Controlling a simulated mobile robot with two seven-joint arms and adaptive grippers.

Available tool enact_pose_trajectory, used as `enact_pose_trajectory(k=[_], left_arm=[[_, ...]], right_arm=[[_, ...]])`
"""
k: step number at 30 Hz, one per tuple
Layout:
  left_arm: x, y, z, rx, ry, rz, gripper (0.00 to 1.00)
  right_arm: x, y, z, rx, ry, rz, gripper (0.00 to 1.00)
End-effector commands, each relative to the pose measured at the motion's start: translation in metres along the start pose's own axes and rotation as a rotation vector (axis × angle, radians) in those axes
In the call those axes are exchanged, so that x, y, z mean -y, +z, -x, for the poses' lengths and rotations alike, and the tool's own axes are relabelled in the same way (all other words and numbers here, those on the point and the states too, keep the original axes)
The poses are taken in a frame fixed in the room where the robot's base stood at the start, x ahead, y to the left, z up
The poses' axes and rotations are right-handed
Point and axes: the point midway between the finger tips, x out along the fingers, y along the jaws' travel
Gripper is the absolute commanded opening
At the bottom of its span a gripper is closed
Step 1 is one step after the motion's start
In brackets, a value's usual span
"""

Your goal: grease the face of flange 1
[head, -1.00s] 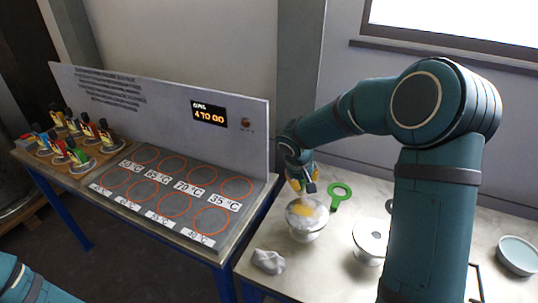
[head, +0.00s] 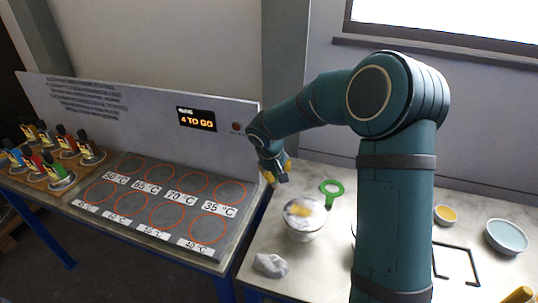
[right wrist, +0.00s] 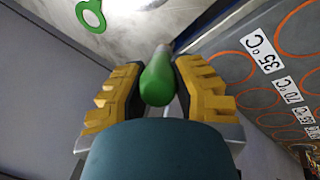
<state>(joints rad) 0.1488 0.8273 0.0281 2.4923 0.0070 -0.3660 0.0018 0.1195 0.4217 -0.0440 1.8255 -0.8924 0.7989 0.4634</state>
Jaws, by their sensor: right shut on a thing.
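A white flanged vessel (head: 302,232) stands near the table's left edge. Its upper face is pale and blurred, with a yellow patch on it. I cannot read a number on it. My right gripper (head: 275,172) is above and a little left of this vessel in the head view. In the right wrist view my right gripper (right wrist: 160,85) is shut on a green handle (right wrist: 157,82) between its yellow fingers. The handle's far end is mostly hidden, and I cannot tell whether it touches the vessel. My left gripper is not in view.
A green ring tool (head: 332,188) lies behind the vessel and a grey cloth (head: 270,264) in front. A yellow-filled bowl (head: 445,214), a pale blue bowl (head: 507,237) and a black bracket (head: 455,262) are at right. A panel with marked circles (head: 165,205) stands left. My right arm hides mid-table.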

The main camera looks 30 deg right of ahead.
Motion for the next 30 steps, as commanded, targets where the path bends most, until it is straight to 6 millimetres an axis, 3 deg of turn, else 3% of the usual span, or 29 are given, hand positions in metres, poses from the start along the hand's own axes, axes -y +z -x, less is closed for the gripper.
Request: enact_pose_trajectory(k=[6, 18, 30], left_arm=[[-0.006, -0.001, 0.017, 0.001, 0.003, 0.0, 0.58], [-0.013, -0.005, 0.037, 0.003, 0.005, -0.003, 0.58], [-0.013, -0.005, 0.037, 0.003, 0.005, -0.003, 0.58]], right_arm=[[-0.018, -0.01, 0.05, -0.003, -0.001, -0.001, 0.0], [-0.029, -0.015, 0.077, 0.001, -0.001, 0.001, 0.0], [-0.029, -0.015, 0.078, 0.002, -0.001, 0.001, 0.0]])
